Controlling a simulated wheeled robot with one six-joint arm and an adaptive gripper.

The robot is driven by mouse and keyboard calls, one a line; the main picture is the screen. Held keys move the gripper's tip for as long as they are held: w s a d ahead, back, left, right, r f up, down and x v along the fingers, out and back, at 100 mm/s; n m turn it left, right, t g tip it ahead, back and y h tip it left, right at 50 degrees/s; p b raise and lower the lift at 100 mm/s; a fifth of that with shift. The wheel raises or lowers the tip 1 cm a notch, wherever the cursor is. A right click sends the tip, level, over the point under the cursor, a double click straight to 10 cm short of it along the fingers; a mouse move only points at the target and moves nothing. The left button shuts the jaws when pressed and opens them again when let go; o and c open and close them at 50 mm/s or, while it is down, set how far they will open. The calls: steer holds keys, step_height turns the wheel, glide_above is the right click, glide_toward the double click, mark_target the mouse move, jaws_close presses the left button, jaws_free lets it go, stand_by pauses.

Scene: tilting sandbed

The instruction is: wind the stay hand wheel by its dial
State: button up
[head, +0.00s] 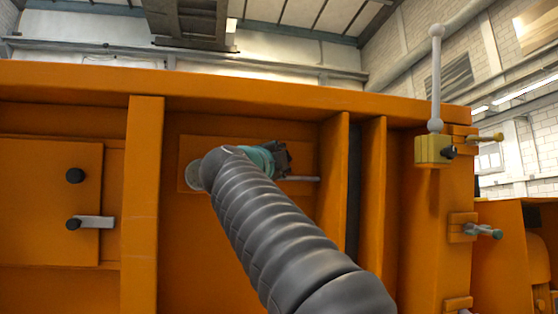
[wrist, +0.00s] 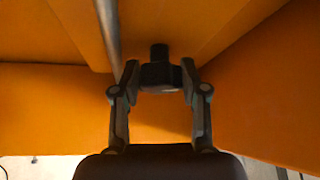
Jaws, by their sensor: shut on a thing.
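A pale grey round disc (head: 193,175), perhaps the dial, sits on a raised orange panel in the head view, partly hidden behind my arm. My gripper (head: 284,160) is at the panel just right of it. In the wrist view my gripper (wrist: 160,72) has its two fingers on either side of a small black knob (wrist: 161,77), shut on it. The knob has a short dark stem pointing to the orange wall. I cannot tell whether this knob is the hand wheel's grip. A silver rod (head: 303,179) runs right from behind my gripper; it also shows in the wrist view (wrist: 108,30).
Orange upright ribs (head: 333,175) stand close to the right of my gripper, another (head: 142,200) to the left. A top ledge (head: 250,95) overhangs. A hatch with black knobs (head: 75,176) is at far left. A yellow block (head: 432,150) with a ball-ended rod is at right.

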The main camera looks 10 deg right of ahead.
steer(key=shift+m+g+y, duration=0.7)
steer(key=shift+m+g, duration=0.4)
steer(key=shift+m, duration=0.6)
steer(key=o, duration=1.1)
steer(key=shift+d, duration=0.1)
steer(key=shift+o, duration=0.2)
steer(key=shift+y, duration=0.3)
steer(key=shift+s+a+r, duration=0.1)
steer(key=shift+s+a, duration=0.25)
steer(key=v, duration=0.7)
steer(key=shift+s, duration=0.1)
